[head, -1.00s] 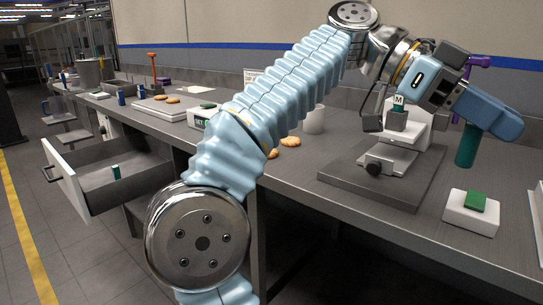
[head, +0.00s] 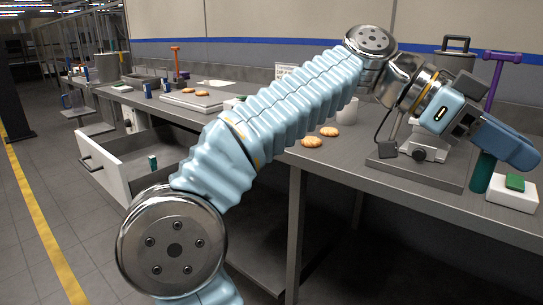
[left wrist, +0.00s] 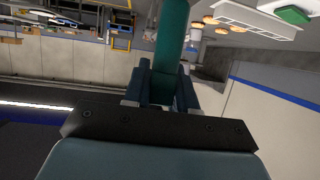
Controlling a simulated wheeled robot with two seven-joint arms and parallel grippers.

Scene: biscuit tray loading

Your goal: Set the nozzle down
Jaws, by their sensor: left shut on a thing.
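The nozzle appears as a plain teal-green cylinder (head: 483,172), upright below my left gripper (head: 508,146). The left gripper is shut on it at the right end of the bench. The cylinder's lower end shows just left of a white block with a green top (head: 510,199). I cannot tell whether its lower end touches the bench. In the left wrist view the cylinder (left wrist: 171,40) runs between the fingers (left wrist: 162,88) of the left gripper. My right gripper is out of view.
A stand on a grey base plate (head: 447,174) is left of the nozzle, partly behind my arm. A purple T-handled tool (head: 497,75) is behind the gripper. Biscuits (head: 312,141) lie mid-bench. An open drawer (head: 125,165) juts out at left. Bare bench lies in front of the base plate.

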